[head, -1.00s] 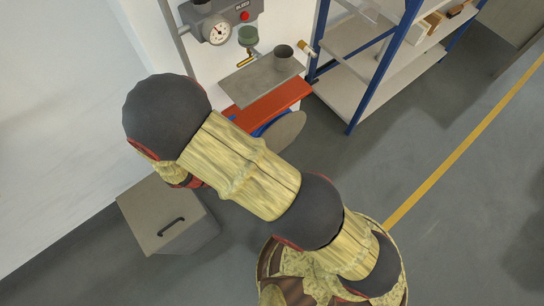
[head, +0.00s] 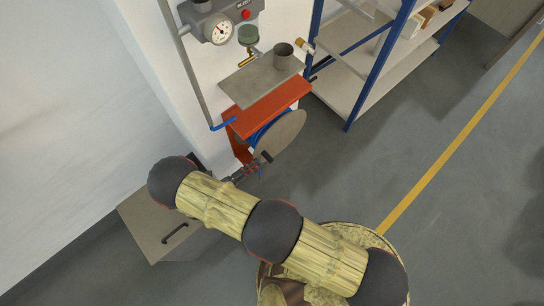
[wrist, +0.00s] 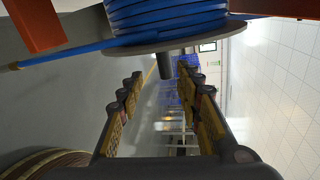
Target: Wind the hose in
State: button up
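The hose reel's round grey side plate (head: 287,136) hangs under an orange bracket (head: 268,107) on the wall, with blue hose (head: 257,134) behind it. In the wrist view, several turns of blue hose (wrist: 165,15) fill the top, and one length runs off left past the plate's edge (wrist: 165,46). A short dark crank handle (head: 266,156) sticks out from the plate. My gripper (head: 254,170) is beside the reel's lower part. In the wrist view my gripper (wrist: 164,80) is open, its fingers apart, with the handle (wrist: 166,66) showing ahead between them, not clasped.
A grey shelf (head: 262,79) with a cup (head: 284,56) sits above the reel. A gauge (head: 219,29) and red button (head: 243,15) are higher up. A grey box (head: 165,228) stands on the floor at left. Blue-framed shelving (head: 375,75) is at right. The right floor is clear.

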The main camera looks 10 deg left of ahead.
aim_at(268, 158)
jog(key=shift+n, duration=0.9)
jog(key=x, duration=0.2)
jog(key=b+x, duration=0.1)
jog(key=x, duration=0.2)
jog(key=b+x, duration=0.1)
jog(key=x, duration=0.2)
jog(key=shift+w+r, duration=0.1)
jog(key=shift+r, duration=0.25)
jog(key=c, duration=0.3)
grip_shut()
